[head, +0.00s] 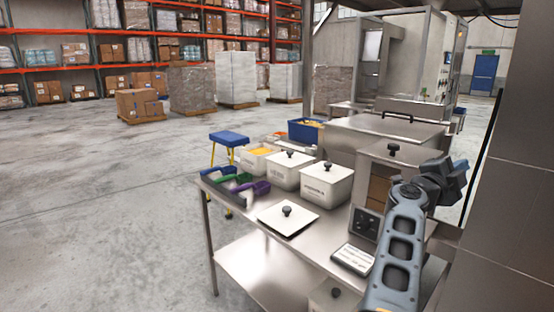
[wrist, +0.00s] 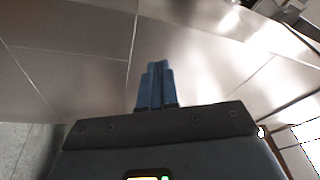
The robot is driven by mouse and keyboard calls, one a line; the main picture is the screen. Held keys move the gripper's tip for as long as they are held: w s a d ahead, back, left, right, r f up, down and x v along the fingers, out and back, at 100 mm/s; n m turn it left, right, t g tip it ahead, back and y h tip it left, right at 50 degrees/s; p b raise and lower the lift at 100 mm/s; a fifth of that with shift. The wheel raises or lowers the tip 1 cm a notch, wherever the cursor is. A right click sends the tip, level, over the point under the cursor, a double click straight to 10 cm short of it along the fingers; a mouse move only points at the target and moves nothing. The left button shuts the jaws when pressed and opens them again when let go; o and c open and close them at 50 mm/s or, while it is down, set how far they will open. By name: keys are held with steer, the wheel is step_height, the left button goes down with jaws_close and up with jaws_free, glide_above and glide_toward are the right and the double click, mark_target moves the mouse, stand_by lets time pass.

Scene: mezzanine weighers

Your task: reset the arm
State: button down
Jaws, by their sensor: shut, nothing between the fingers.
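My arm rises at the right of the head view, over the right end of the steel table (head: 305,226). My gripper (head: 458,172) is at the arm's upper end, turned to the right, close to the grey wall panels. In the wrist view, the blue fingers of my gripper (wrist: 156,68) are together with nothing between them. They point toward a smooth grey metal surface (wrist: 75,80), and I cannot tell the exact gap.
White lidded bins (head: 325,184) stand on the table beside an open bin (head: 258,161) with yellow contents. A loose lid (head: 288,219) and coloured scoops (head: 240,184) lie near the left edge. Grey wall panels (head: 510,190) bound the right. Open floor (head: 100,210) lies left.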

steer(key=s+d+f+n+t, duration=0.2)
steer(key=s+f+n+t, duration=0.1)
steer(key=s+n, duration=0.3)
steer(key=s+d+f+n+t, duration=0.2)
steer(key=s+f+n+t, duration=0.15)
steer(key=s, duration=0.35)
steer(key=s+a+f+n+t+y, duration=0.2)
steer(key=s+a+f+n+y, duration=0.2)
steer(key=s+n+y, duration=0.3)
steer(key=s+a+f+n+t+y, duration=0.3)
steer(key=s+f+n+y, duration=0.15)
steer(key=s, duration=0.55)
steer(key=s+a+n+g+y, duration=0.1)
steer(key=s+a, duration=0.4)
steer(key=s, duration=0.5)
steer(key=s+a+f+n+g+y, duration=0.1)
steer(key=s+a+g+y, duration=0.1)
steer(key=s+a, duration=0.4)
steer(key=s+a+f+n+g+y, duration=0.1)
steer(key=s+a+g, duration=0.3)
steer(key=s, duration=1)
steer(key=shift+a+f+n+y, duration=0.15)
steer(key=shift+a+n+y, duration=0.25)
steer(key=shift+a+y, duration=0.65)
